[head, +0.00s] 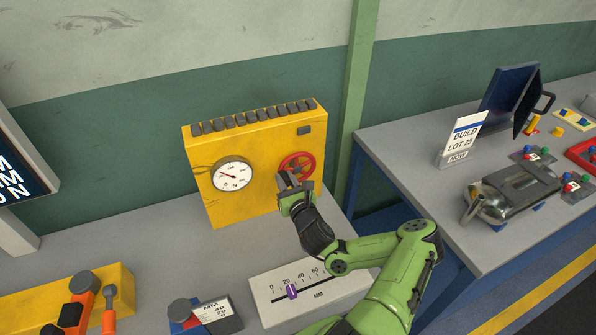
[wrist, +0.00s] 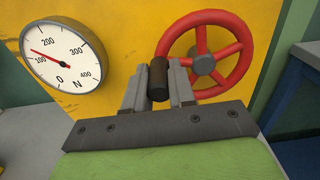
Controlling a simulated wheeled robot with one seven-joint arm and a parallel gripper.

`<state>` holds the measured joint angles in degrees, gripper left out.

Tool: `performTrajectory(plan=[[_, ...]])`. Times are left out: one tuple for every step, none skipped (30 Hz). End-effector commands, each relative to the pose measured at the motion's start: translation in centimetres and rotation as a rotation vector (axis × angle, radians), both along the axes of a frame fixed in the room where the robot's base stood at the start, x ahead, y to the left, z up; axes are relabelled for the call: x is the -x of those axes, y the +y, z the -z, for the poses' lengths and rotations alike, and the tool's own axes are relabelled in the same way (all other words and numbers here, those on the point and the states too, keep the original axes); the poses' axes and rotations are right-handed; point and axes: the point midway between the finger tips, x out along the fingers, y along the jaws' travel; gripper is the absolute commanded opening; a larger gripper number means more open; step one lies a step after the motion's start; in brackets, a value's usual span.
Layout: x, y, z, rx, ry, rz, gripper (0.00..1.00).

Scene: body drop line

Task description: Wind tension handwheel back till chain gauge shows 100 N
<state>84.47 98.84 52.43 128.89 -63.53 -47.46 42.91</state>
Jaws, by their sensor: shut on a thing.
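The red tension handwheel (head: 297,162) is mounted on the front of a yellow machine box. It also shows in the wrist view (wrist: 238,70), with red spokes and a grey hub. My gripper (wrist: 158,84) is shut on the wheel's dark crank handle (wrist: 157,70), at the left side of the rim. In the head view my gripper (head: 290,184) covers the lower left of the wheel. The round white chain gauge (head: 233,174) is left of the wheel. In the wrist view the gauge (wrist: 62,57) has a red needle pointing between 100 and 200 N, nearer 100.
A slider scale (head: 318,285) with a purple pointer lies in front. Orange-handled levers (head: 85,300) are at lower left. A second table (head: 400,150) with parts stands right, beyond a green post (head: 355,100).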

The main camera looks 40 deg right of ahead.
Motion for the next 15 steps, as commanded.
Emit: performTrajectory(plan=[[0.2, -0.6, -0.1, 0.0, 0.001, 0.016, 0.0], [0.2, -0.6, -0.1, -0.001, 0.001, 0.016, 0.0], [0.2, -0.6, 0.0, -0.001, 0.0, 0.017, 0.0], [0.2, -0.6, 0.1, -0.001, 0.0, 0.017, 0.0], [0.2, -0.6, 0.4, -0.001, 0.0, 0.017, 0.0], [0.2, -0.7, 0.8, -0.001, 0.0, 0.018, 0.0], [0.2, -0.7, 1.1, -0.001, 0.0, 0.018, 0.0], [0.2, -0.7, 1.5, -0.001, -0.001, 0.019, 0.0], [0.2, -0.8, 2.1, -0.001, -0.001, 0.019, 0.0], [0.2, -0.8, 2.5, -0.001, -0.001, 0.02, 0.0], [0.2, -0.9, 2.8, -0.001, -0.001, 0.02, 0.0], [0.2, -0.9, 3.1, 0.0, -0.002, 0.021, 0.0], [0.2, -0.9, 3.2, 0.0, -0.002, 0.021, 0.0], [0.2, -0.9, 3.2, 0.0, -0.003, 0.021, 0.0], [0.2, -0.9, 3.2, 0.0, -0.004, 0.021, 0.0]])
